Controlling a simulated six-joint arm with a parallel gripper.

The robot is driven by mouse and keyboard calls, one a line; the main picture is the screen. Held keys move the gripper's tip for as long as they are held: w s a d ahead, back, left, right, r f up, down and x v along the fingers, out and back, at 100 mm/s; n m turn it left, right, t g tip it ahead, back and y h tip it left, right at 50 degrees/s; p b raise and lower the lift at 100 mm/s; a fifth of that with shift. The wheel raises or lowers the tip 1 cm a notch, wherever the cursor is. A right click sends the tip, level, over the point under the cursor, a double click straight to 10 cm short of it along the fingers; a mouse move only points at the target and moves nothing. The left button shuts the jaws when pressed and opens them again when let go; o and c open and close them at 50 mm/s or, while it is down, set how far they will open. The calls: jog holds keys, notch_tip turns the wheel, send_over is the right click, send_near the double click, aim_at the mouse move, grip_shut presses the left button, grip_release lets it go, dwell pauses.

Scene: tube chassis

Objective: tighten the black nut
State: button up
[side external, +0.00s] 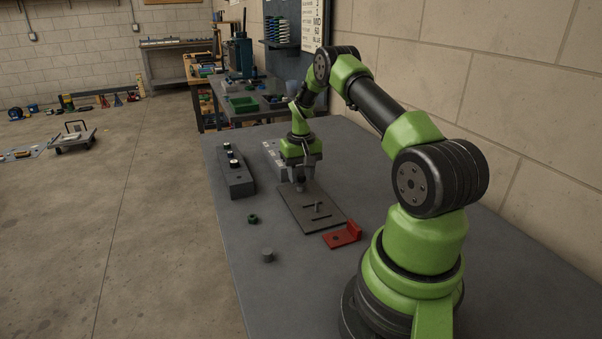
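My gripper (300,178) points down over the far end of a dark flat plate (292,212). A small dark piece shows at its fingertips, but I cannot tell if it is the black nut or whether the fingers hold it. The plate has slots and an upright pin or bolt (317,207) near its middle. A small dark green, nut-like ring (253,218) lies on the table left of the plate. No black nut can be made out for certain.
A red bracket (343,236) touches or lies beside the plate's near end. A grey cylinder (267,256) stands on the table (240,243) nearer the camera. A dark block (238,184) with several round pieces is at left; a light grey block (273,152) is behind my gripper.

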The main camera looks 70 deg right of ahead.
grip_shut()
jog(key=m, duration=0.4)
jog(key=shift+m, duration=0.5)
jog(key=m, duration=0.4)
jog(key=shift+f, duration=0.1)
jog(key=shift+m, duration=0.6)
